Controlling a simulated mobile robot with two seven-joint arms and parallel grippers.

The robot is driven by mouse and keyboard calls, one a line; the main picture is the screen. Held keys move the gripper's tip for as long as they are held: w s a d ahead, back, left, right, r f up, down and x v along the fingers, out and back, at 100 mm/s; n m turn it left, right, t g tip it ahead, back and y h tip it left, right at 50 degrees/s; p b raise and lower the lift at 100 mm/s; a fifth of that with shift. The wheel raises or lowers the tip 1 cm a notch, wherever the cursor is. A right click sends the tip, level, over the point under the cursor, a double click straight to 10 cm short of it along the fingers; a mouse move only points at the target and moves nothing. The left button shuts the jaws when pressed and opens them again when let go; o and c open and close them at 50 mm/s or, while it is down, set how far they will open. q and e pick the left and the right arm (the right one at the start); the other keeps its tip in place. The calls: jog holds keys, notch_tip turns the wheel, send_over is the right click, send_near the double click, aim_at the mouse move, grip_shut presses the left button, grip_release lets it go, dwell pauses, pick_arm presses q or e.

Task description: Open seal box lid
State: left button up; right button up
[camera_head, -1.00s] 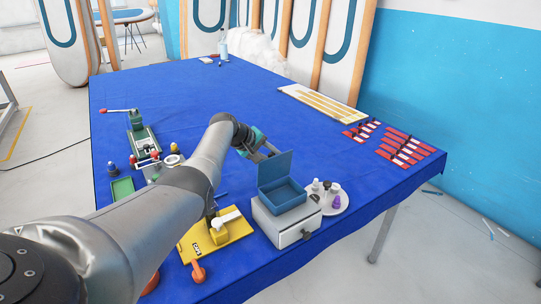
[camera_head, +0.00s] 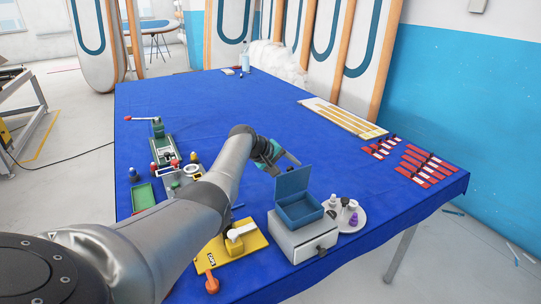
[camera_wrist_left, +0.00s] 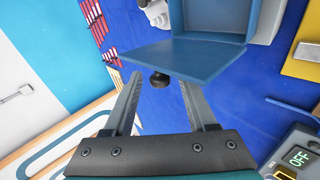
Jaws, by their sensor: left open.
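The blue seal box (camera_head: 302,214) sits on a small grey drawer unit near the front right of the table. Its lid (camera_head: 293,181) stands raised, nearly upright, at the box's back-left edge. My left gripper (camera_head: 291,160) is open just behind the lid. In the left wrist view, the lid (camera_wrist_left: 185,60) spreads out ahead of the fingers, with the box (camera_wrist_left: 215,14) beyond it. A black knob (camera_wrist_left: 160,80) on the lid's near edge lies between the open fingers (camera_wrist_left: 160,92) in the picture; I cannot tell whether they touch it. My right gripper is out of view.
The grey drawer unit (camera_head: 296,243) bears the box. A white plate (camera_head: 353,222) with small bottles stands to its right, and a yellow base (camera_head: 213,257) with a white-handled device to its left. Red-and-white strips (camera_head: 425,165) lie at right. The table's back middle is clear.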

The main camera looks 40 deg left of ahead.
pick_arm(q)
jog(key=shift+s+a+r, duration=0.1)
jog(key=shift+s+r, duration=0.25)
jog(key=p+v, duration=0.2)
jog(key=v, duration=1.1)
jog(key=shift+s, duration=0.3)
jog(key=shift+r, duration=0.1)
